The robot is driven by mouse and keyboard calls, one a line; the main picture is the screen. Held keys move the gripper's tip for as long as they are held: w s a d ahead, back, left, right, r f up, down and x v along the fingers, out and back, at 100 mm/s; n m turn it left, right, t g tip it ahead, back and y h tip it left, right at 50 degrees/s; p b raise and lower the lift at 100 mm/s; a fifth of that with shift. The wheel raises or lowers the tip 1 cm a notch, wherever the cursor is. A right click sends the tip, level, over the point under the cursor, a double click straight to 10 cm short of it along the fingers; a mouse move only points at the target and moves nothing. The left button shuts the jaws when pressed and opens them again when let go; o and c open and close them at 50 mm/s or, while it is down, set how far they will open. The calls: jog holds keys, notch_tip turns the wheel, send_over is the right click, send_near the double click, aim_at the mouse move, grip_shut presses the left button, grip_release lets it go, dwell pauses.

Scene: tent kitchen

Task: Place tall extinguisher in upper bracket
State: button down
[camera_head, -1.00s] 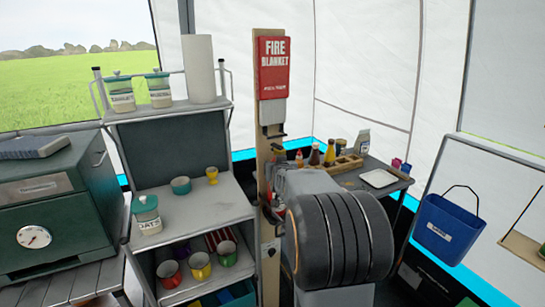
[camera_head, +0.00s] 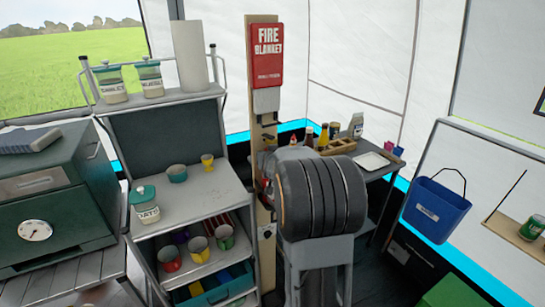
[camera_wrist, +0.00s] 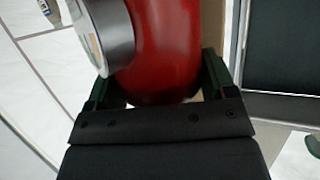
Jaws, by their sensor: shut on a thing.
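The tall extinguisher (camera_wrist: 165,45), a red cylinder with a silver-rimmed round part at its left, fills the middle of the wrist view. My gripper (camera_wrist: 157,88) is shut on it, one dark green finger on each side. In the head view my arm hides most of the gripper and extinguisher. A wooden post (camera_head: 265,262) stands behind my arm. A dark bracket-like fitting (camera_head: 268,126) is on the post, below the fire blanket. How the extinguisher sits relative to it is hidden.
A red fire blanket box (camera_head: 267,58) hangs at the post's top. A shelf (camera_head: 200,190) with mugs and jars stands left of it. A side table (camera_head: 372,182) with bottles stands behind to the right. A blue bin (camera_head: 435,208) hangs at right.

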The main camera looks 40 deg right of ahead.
grip_release()
jog(key=p+v, duration=0.1)
jog(key=v, duration=1.1)
jog(key=s+a+f+n+g+y, duration=0.2)
jog(key=s+a+y, duration=0.1)
jog(key=a, duration=0.5)
jog(key=s+a+f+n+g+y, duration=0.1)
jog(key=s+a+f+n+y, duration=0.15)
jog(key=a, duration=0.45)
jog(key=s+a+f+n+g+y, duration=0.1)
jog(key=s+a+g, duration=0.4)
jog(key=s, duration=0.5)
jog(key=shift+s+a+f+n, duration=0.2)
jog(key=shift+a+f+n, duration=0.15)
jog(key=shift+a+f, duration=0.3)
jog(key=shift+d, duration=0.1)
